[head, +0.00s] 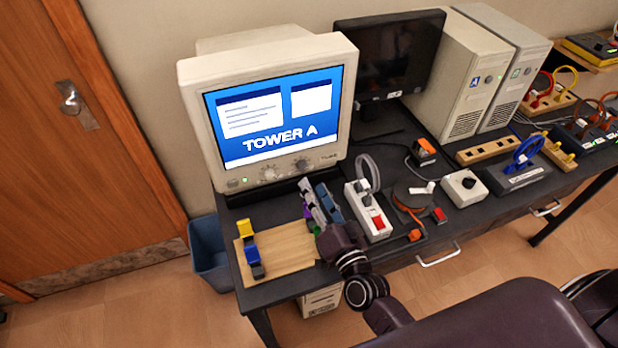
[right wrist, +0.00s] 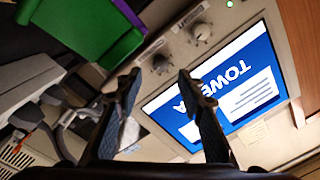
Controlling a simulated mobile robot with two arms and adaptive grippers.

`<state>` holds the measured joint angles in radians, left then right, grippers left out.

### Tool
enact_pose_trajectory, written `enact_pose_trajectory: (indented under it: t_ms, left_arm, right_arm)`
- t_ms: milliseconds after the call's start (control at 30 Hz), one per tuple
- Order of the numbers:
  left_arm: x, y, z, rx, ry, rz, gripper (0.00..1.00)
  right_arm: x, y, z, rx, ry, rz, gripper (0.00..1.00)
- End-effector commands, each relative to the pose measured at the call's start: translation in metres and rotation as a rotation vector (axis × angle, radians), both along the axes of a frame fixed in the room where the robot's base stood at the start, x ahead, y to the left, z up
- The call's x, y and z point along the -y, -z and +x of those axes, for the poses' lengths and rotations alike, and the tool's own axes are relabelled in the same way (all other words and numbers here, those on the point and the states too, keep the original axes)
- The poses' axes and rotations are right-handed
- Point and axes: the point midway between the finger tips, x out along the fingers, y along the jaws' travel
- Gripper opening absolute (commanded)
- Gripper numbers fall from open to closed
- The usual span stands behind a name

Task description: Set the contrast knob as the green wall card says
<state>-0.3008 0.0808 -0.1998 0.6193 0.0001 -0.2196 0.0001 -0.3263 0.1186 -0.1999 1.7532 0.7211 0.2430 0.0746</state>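The beige CRT monitor (head: 185,115) stands at the left end of the desk, its blue screen reading "TOWER A". Two round knobs sit under the screen: a left knob (head: 268,174) and a right knob (head: 300,165). Both show in the right wrist view, one knob (right wrist: 160,63) near the fingers and another knob (right wrist: 200,30) farther up. I cannot read which is contrast. My right gripper (head: 316,189) is in front of the monitor's lower right; its fingers (right wrist: 160,78) are apart with nothing between them. The green wall card and my left gripper are not in view.
A wooden board (head: 283,255) with yellow and blue blocks lies at the desk's left front. A green and purple object (right wrist: 108,38) is close by my right gripper. A power strip (head: 375,222) and cables crowd the desk to the right.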

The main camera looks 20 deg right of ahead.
Motion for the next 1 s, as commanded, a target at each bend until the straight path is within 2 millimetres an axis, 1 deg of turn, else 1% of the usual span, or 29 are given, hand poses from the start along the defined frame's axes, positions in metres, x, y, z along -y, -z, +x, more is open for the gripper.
enact_pose_trajectory:
  t_ms: [33, 100, 200, 333, 500, 1000]
  left_arm:
    - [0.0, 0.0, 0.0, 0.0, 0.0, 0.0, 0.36]
    - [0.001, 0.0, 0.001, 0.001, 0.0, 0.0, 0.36]
    - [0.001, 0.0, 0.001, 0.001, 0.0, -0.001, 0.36]
    - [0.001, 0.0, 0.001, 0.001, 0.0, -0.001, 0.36]
    - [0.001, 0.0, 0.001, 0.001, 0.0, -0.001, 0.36]
    - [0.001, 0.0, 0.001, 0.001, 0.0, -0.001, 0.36]
  right_arm:
    - [0.001, 0.002, -0.012, -0.004, -0.001, -0.002, 0.36]
    - [0.002, 0.002, -0.026, -0.004, -0.001, -0.001, 0.36]
    - [0.003, 0.002, -0.042, -0.002, -0.001, 0.0, 0.36]
    - [0.004, 0.002, -0.057, -0.001, -0.001, -0.001, 0.36]
    - [0.005, 0.002, -0.064, 0.0, 0.0, 0.0, 0.36]
    - [0.005, 0.002, -0.064, 0.0, 0.0, 0.0, 0.36]
